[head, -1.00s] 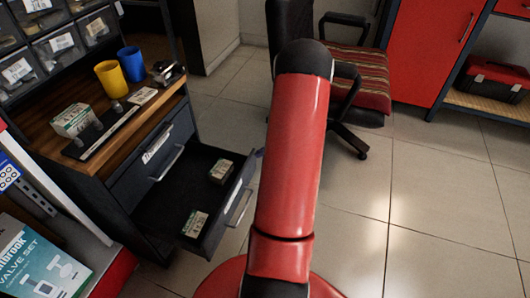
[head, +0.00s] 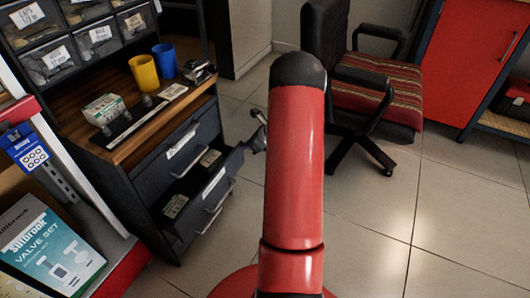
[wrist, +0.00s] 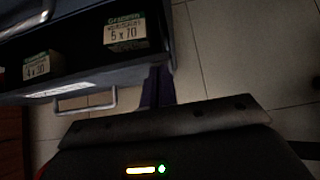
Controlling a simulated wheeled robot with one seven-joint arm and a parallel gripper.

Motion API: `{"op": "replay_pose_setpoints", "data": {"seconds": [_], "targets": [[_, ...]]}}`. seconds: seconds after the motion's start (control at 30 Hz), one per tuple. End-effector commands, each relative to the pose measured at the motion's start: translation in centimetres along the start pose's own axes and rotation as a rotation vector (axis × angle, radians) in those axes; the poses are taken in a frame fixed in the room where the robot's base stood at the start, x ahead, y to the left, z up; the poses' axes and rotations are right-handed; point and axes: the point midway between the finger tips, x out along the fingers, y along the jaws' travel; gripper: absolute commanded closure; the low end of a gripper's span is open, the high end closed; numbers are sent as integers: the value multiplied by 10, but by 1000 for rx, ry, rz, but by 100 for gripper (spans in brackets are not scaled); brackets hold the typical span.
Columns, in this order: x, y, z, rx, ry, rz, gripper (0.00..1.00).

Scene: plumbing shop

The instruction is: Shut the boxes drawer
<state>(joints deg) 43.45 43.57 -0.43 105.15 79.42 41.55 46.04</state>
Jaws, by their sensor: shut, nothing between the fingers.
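The boxes drawer (head: 228,178) is the lower drawer of the dark cabinet and stands partly open. Two small cartons lie inside it: one near its left side (head: 175,205) and one near its right side (head: 210,158). In the wrist view they are a carton marked 5 x 70 (wrist: 125,31) and a smaller-looking one (wrist: 36,66). The drawer's handle (wrist: 85,104) shows below its front edge. My gripper (wrist: 158,88) is shut and empty, at the drawer front's right end. I cannot tell whether it touches. In the head view my gripper (head: 259,138) is partly hidden by my arm.
The upper drawer (head: 180,145) is shut. Cups, a carton and small parts stand on the wooden top (head: 140,145). A striped office chair (head: 375,85) stands behind my arm. A shelf with a valve set box (head: 50,250) is at left. The floor at right is clear.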

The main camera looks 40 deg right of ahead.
Motion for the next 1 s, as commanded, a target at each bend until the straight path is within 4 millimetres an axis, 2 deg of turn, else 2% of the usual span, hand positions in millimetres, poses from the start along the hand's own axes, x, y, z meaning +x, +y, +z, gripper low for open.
{"op": "replay_pose_setpoints", "data": {"seconds": [0.03,0.2,0.4,1.0], "targets": [[9,1,8,-5,-1,2,100],[28,1,28,-3,1,2,100],[41,0,41,-1,0,1,100],[44,-1,43,0,1,-1,100]]}}
